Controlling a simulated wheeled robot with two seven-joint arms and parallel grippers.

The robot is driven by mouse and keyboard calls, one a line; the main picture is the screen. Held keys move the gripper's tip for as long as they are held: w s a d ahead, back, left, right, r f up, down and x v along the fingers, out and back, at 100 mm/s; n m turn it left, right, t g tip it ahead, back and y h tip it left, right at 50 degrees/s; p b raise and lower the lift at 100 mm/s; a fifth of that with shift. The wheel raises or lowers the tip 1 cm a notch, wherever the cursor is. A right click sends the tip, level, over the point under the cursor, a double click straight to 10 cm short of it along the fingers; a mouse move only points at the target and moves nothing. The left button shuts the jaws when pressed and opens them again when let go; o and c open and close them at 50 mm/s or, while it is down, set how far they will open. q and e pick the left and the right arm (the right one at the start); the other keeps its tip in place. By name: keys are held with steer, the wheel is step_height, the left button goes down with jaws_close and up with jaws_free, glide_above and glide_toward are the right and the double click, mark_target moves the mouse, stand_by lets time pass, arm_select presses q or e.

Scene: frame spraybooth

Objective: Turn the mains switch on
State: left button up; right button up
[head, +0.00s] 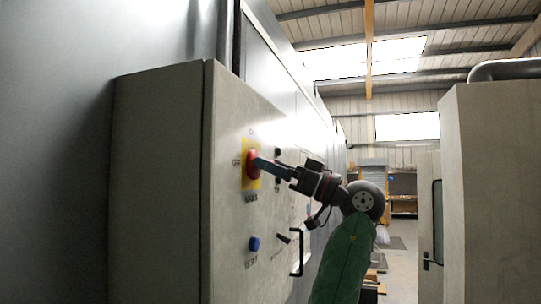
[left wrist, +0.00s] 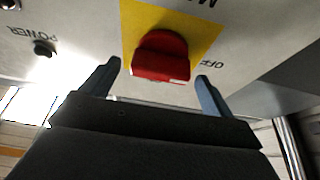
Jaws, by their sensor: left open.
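The mains switch is a red rotary knob (head: 251,160) on a yellow plate (head: 252,184), on the front of a grey control cabinet (head: 225,220). In the left wrist view the red knob (left wrist: 160,56) sits in front of the yellow plate (left wrist: 131,22), with an OFF label beside it. My left gripper (head: 260,163) is at the knob in the head view. In the left wrist view my left gripper (left wrist: 158,72) is open, with one blue-grey finger on each side of the knob. Gaps show between fingers and knob. My right gripper is not in view.
A blue button (head: 254,244) sits below the switch. A black door handle (head: 297,252) stands out to its right. A black POWER knob (left wrist: 43,47) shows in the left wrist view. Another grey cabinet (head: 500,190) stands at the right, with open floor (head: 400,268) between.

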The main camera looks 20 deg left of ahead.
arm_select(q)
steer(key=shift+a+r, duration=0.2)
steer(key=shift+a, duration=0.4)
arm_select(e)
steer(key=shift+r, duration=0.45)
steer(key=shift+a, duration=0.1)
